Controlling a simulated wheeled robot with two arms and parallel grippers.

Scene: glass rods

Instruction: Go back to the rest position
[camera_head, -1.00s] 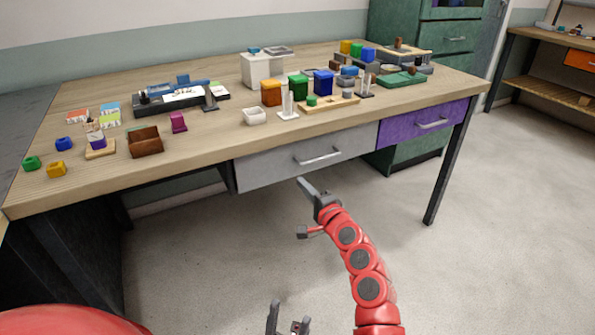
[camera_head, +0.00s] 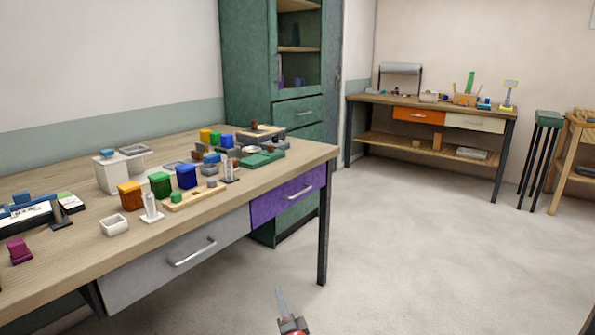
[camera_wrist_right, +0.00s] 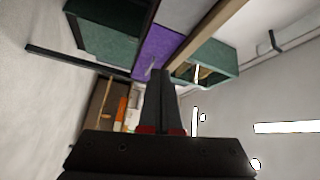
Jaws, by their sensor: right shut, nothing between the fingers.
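My right gripper (camera_head: 281,302) shows at the bottom middle of the head view, low over the open floor and in front of the wooden workbench (camera_head: 110,254). It is shut and empty. In the right wrist view its fingers (camera_wrist_right: 161,85) are together, pointing away from the camera, with nothing between them. The rest of my right arm is mostly out of frame. My left gripper is not in view. No glass rod can be made out in my gripper.
The workbench has a grey drawer (camera_head: 150,275) and a purple drawer (camera_head: 270,205), both closed. Small blocks and boxes crowd its top. A green cabinet (camera_head: 245,60) stands behind. A second bench (camera_head: 375,98) and green stool (camera_head: 549,118) stand farther off. The floor (camera_head: 420,240) between is clear.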

